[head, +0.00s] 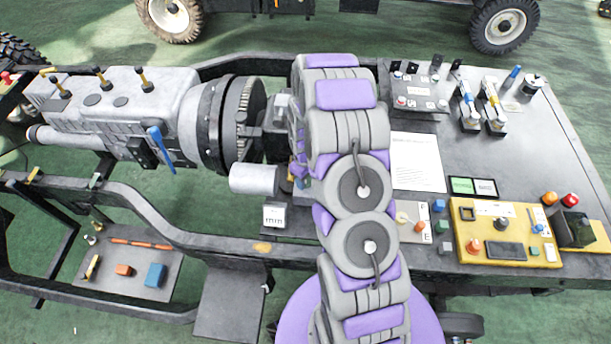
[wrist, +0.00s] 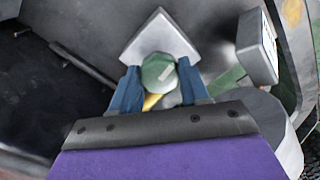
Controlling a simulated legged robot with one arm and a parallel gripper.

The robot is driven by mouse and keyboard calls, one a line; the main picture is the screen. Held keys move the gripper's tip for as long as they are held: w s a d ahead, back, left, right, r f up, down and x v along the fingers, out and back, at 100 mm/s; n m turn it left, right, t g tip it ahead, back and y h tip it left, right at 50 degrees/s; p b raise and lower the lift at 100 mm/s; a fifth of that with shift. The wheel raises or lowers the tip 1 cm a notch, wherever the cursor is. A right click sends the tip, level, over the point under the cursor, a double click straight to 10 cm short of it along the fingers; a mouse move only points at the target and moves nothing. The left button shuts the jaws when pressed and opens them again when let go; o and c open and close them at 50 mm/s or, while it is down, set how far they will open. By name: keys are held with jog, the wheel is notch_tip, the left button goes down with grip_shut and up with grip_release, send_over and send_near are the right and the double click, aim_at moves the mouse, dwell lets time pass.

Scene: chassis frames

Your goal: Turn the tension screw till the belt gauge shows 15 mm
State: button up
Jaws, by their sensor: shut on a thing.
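My gripper (wrist: 160,90) has its two blue fingers shut on a green round knob with a pale line on its face, which looks like the tension screw (wrist: 157,69). The fingers sit on its left and right sides, and the pale line is tilted. A grey pointed plate (wrist: 155,35) lies behind the knob. In the head view my arm hides the knob and most of the gripper. A small white display marked "mm" (head: 275,215), which looks like the belt gauge, stands left of my arm; its number is too small to read.
A grey box on a post (wrist: 257,46) stands close right of the knob. A grey cylinder (head: 254,179) and the engine (head: 125,110) lie left of my arm. The bench (head: 520,130) on the right holds a yellow panel (head: 467,245) and a white sheet (head: 417,162).

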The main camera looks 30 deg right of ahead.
jog(key=m+p, duration=0.1)
jog(key=m, duration=0.3)
jog(key=shift+w+r+m, duration=0.1)
jog(key=shift+w+m, duration=0.05)
jog(key=shift+m, duration=0.15)
jog(key=shift+w+m+p, duration=0.1)
jog(key=shift+m+p, duration=0.4)
jog(key=shift+m, duration=1.1)
jog(key=o, duration=0.8)
jog(key=shift+o, duration=1.3)
